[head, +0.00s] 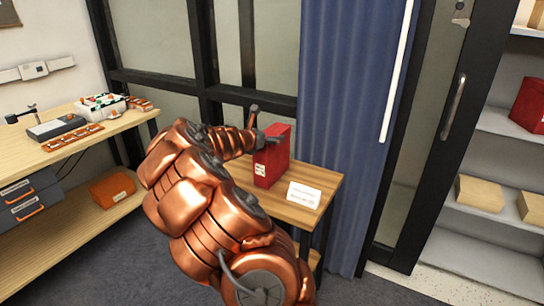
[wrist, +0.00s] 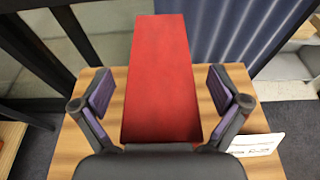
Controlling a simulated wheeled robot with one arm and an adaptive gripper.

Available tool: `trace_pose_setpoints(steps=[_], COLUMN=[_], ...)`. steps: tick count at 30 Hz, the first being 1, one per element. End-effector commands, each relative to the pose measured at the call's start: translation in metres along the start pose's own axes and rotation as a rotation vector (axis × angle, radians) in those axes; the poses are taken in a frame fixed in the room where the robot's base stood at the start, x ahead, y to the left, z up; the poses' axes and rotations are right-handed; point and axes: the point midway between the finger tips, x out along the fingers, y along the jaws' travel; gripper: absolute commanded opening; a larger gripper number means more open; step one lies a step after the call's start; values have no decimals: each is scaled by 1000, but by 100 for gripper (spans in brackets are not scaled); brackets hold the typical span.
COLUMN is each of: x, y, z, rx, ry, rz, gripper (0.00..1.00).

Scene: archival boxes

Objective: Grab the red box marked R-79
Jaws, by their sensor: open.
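A red box (head: 274,160) stands upright on a small wooden table, with a white label low on its narrow side; the label's text is too small to read. In the wrist view the red box (wrist: 160,75) is seen from above, between the two fingers. My gripper (wrist: 161,92) is open, with one finger on each side of the box and a visible gap to it on both sides.
Another red box (head: 528,105) stands on the shelves at right, above tan boxes (head: 480,194). A blue curtain (head: 345,110) hangs close behind the table. A workbench (head: 75,130) with devices is at left.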

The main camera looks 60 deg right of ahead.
Motion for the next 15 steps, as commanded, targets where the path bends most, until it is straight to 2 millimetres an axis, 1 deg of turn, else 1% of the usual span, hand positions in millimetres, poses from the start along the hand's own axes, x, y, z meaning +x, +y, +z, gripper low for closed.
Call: trace_pose_setpoints(steps=[1, 4, 12, 13, 15], x=[6, 11, 12, 12, 12], y=[-1, -1, -1, -1, 0], z=[0, 0, 1, 1, 1], rx=[0, 0, 0, 0, 0], ry=[1, 0, -1, -1, -1], rz=[-2, -2, -1, -1, -1], gripper=[98, 98, 98, 96, 89])
